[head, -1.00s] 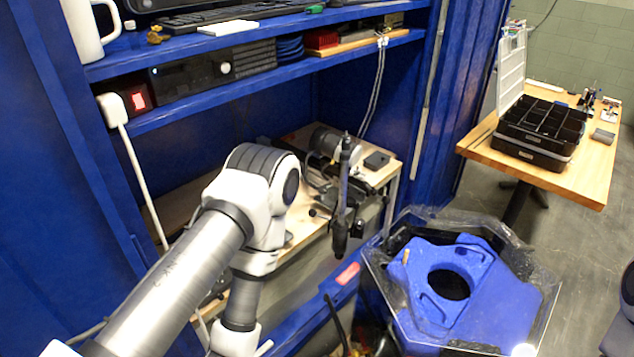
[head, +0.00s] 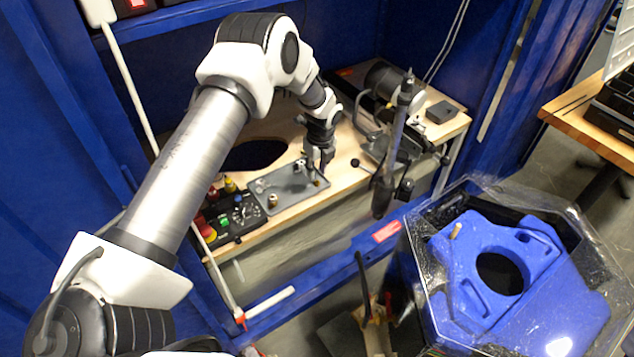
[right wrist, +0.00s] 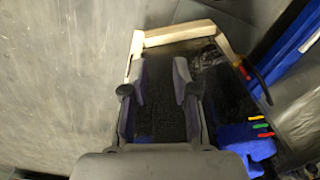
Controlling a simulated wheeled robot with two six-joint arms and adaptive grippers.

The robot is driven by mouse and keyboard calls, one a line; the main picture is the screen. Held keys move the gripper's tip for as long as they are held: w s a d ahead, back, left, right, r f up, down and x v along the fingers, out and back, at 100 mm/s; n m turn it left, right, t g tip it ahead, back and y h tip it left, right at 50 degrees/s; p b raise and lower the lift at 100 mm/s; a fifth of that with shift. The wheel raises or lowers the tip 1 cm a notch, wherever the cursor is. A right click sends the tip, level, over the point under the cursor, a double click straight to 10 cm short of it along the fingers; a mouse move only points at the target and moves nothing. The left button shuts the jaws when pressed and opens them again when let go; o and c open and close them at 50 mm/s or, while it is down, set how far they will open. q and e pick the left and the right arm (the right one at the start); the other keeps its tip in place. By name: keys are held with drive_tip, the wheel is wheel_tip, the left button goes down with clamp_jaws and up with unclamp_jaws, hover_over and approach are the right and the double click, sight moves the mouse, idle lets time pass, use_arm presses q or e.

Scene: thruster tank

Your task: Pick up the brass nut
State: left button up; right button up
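My left gripper (head: 320,164) points down over the right end of a grey tray (head: 292,190) on the wooden bench. It is small here, and I cannot tell whether its fingers are open or shut. A small brass-coloured piece (head: 317,183) shows on the tray just below the fingertips; it may be the brass nut, but its shape is too small to make out. Other small metal parts stand on the tray. My right gripper (right wrist: 160,86) is open and empty in the right wrist view, above a dark surface with a light wooden frame.
A black control box (head: 232,216) with a red button sits left of the tray. A dark round hole (head: 254,154) opens in the bench behind it. A clamp-like device (head: 392,140) stands to the right. A clear-walled tank (head: 412,262) holds a blue part (head: 500,272).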

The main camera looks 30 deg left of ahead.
sight(317, 185)
use_arm(q)
drive_tip(key=f, duration=0.3)
drive_tip(key=w+f+p, duration=0.1)
drive_tip(key=shift+a+f, duration=0.2)
drive_tip(key=shift+f, duration=0.15)
drive_tip(key=shift+s, duration=0.15)
use_arm(e)
drive_tip(key=shift+w+r, duration=0.25)
drive_tip(key=shift+r, duration=0.3)
use_arm(q)
clamp_jaws()
use_arm(e)
drive_tip(key=shift+f, duration=0.1)
